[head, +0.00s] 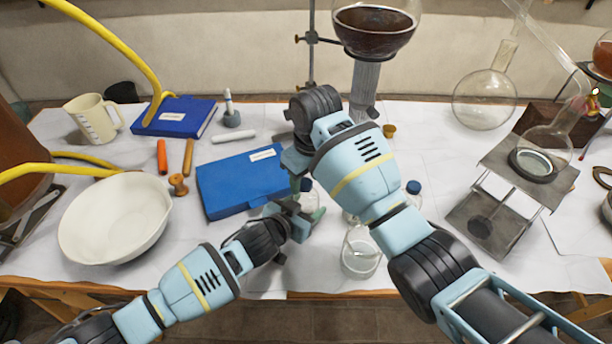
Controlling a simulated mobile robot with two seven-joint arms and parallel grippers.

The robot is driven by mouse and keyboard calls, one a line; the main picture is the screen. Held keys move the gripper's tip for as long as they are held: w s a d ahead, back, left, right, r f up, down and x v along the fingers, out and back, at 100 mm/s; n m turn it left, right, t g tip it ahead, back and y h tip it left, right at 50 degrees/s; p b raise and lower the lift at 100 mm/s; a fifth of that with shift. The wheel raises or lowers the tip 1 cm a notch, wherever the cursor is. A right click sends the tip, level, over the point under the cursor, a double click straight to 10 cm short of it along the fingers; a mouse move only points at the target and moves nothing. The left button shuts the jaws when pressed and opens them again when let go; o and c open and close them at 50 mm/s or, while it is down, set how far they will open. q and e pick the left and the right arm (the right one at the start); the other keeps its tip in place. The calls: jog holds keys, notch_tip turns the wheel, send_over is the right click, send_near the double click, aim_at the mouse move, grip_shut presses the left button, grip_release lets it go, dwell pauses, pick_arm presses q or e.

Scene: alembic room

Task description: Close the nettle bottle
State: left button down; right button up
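A small clear glass bottle (310,199) with a blue top (306,185) stands on the white cloth, right of the large blue book. I cannot read a label to tell whether it is the nettle bottle. My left gripper (306,213) is low at this bottle, a green-tipped finger in front of its glass. My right gripper (296,182) points down at the bottle's top from above. The arms hide much of both grippers and the bottle, so I cannot tell whether either is shut on it. Another blue-capped bottle (413,188) stands to the right, partly behind my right arm.
A clear glass jar (360,252) stands near the front edge. A white bowl (115,218) is at the left, the blue book (238,183) in the middle. A metal stand (485,215) with a flask (548,148) is at the right. A dark-filled globe (374,30) rises behind.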

jog(key=shift+r, duration=2.25)
jog(key=shift+c, duration=0.2)
